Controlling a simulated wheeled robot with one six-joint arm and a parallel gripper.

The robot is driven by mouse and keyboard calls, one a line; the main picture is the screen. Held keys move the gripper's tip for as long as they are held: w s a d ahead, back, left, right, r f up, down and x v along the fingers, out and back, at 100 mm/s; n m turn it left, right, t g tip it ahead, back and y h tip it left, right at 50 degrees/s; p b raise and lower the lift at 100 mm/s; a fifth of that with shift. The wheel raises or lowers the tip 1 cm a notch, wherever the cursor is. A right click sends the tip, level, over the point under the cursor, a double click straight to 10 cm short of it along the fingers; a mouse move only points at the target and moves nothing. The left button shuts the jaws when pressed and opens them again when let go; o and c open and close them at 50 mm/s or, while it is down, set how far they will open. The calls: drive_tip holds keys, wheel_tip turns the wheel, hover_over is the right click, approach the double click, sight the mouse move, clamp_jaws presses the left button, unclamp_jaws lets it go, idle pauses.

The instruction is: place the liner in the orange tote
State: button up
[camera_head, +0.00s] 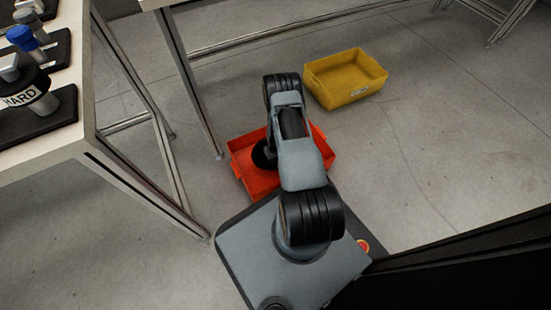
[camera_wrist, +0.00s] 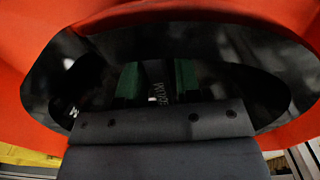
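The orange tote (camera_head: 257,184) stands on the floor in the head view, partly hidden by my arm. Its orange inside (camera_wrist: 30,40) surrounds the wrist view. A black, glossy, oval piece that looks like the liner (camera_wrist: 225,85) fills the middle of the wrist view, with white lettering partly readable. In the head view a black rounded part (camera_head: 263,155) shows inside the tote beside my arm. My gripper (camera_wrist: 157,82) points down into the tote, its green-padded fingers apart over the black piece. Whether they press on it is too dark to tell.
A yellow tote (camera_head: 345,80) stands on the floor beyond the orange one. A table (camera_head: 75,140) at the left bears several black stands with parts, one marked HARD (camera_head: 30,95). Another table's metal legs (camera_head: 195,100) rise behind the orange tote. Floor at the right is clear.

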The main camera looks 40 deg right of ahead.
drive_tip(key=shift+o, duration=0.8)
drive_tip(key=w+a+r+t+p, duration=0.1)
drive_tip(key=w+a+r+p, duration=0.15)
drive_tip(key=r, duration=1.55)
drive_tip(key=w+a+r+p, duration=0.1)
drive_tip(key=a+r+p, duration=0.3)
drive_tip(key=r, duration=1.4)
drive_tip(key=s+a+r, duration=0.5)
drive_tip(key=s+r, duration=0.3)
drive_tip(key=r, duration=0.1)
drive_tip(key=s+a+r+n+t, duration=0.1)
drive_tip(key=s+a+r, duration=0.5)
drive_tip(key=r, duration=0.3)
drive_tip(key=shift+s+r+n+t, duration=0.2)
drive_tip(key=shift+s+n+t, duration=0.1)
drive_tip(key=shift+s, duration=0.55)
drive_tip(key=shift+a, duration=0.1)
